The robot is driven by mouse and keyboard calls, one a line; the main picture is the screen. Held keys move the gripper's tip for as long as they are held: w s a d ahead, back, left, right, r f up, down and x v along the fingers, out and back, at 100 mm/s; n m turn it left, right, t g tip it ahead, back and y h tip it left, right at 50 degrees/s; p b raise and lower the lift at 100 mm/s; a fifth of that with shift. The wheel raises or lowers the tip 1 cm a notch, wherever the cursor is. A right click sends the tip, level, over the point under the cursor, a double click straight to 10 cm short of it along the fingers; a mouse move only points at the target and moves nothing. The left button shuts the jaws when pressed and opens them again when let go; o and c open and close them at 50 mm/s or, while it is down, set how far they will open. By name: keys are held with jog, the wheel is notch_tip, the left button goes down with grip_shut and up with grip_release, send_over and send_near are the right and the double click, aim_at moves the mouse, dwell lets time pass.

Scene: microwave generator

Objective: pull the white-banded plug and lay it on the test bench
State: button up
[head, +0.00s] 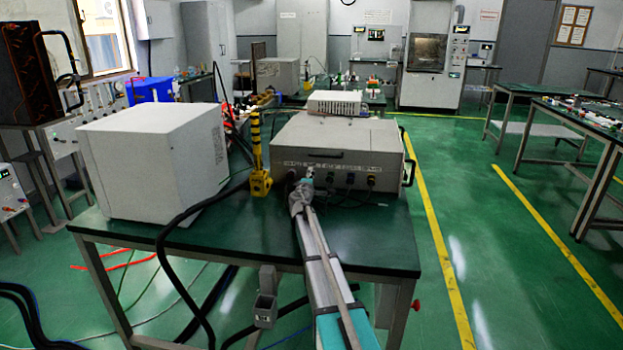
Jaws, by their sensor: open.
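The generator (345,148) is a beige-grey box with a front panel of several dark plugs and cables. It stands on the green-topped test bench (385,240). My gripper (307,177) is open, small in the picture, at the left half of that panel, with my arm reaching up to it from the bottom. Whether it touches a plug cannot be told. I cannot make out a white band on any plug; the one near my gripper is mostly hidden by it. Dark plugs (371,181) show to the right of it.
A large white box (155,160) fills the bench's left side. A yellow stand (259,160) is between it and the generator. A thick black cable (180,225) hangs over the front edge.

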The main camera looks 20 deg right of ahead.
grip_shut()
dwell(0.4)
jog(key=shift+s+a, duration=0.1)
jog(key=shift+s, duration=0.1)
jog(key=shift+s+a, duration=0.2)
jog(key=shift+s, duration=0.1)
jog(key=shift+v, duration=0.85)
jog(key=shift+v, duration=1.4)
jog(key=shift+s+a, duration=0.1)
jog(key=shift+s, duration=0.05)
jog(key=shift+f+b, duration=1.45)
jog(key=shift+b, duration=0.05)
